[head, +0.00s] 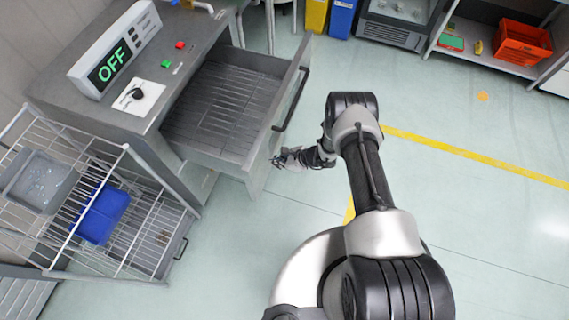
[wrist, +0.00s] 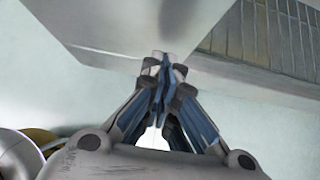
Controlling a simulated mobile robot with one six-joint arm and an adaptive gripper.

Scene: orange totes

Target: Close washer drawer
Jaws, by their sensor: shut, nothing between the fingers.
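The washer (head: 125,110) is a grey cabinet at the left in the head view, with a display reading OFF. Its drawer (head: 272,128) is pulled open, with a slatted floor and a dark bar handle (head: 291,100) on its front panel. My gripper (head: 277,160) is shut and empty, at the near end of the drawer's front panel, below the handle in the picture. In the wrist view the fingertips (wrist: 163,65) are together at the edge of the grey drawer panel (wrist: 120,25). I cannot tell whether they touch it.
A wire rack (head: 120,225) with a grey bin (head: 38,182) and a blue bin (head: 101,214) stands at the lower left. An orange tote (head: 522,43) sits on a shelf at the upper right. The floor right of the drawer is clear, with yellow lines.

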